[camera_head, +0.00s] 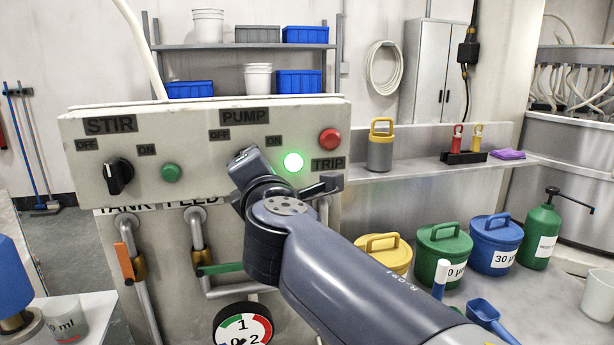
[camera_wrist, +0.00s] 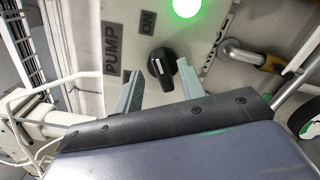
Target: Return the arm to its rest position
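My gripper (camera_wrist: 160,88) is open in the wrist view, with its two grey fingers spread. The black pump knob (camera_wrist: 160,68) shows between and just beyond the fingertips, on the pale panel; I cannot tell whether a finger touches it. The ON label (camera_wrist: 147,23) and PUMP label (camera_wrist: 111,48) are beside it. In the head view my arm (camera_head: 350,265) reaches up to the panel front (camera_head: 75,140) below the PUMP label (camera_head: 245,117). My wrist hides the pump knob there, and the fingertips are not clear.
The green pump lamp (camera_head: 293,162) is lit, beside a red button (camera_head: 330,139). The stir knob (camera_head: 118,175) is at left. Pipes with an orange valve handle (camera_head: 124,262) and a gauge (camera_head: 243,328) are below. Lidded tubs (camera_head: 442,250) stand on the right counter.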

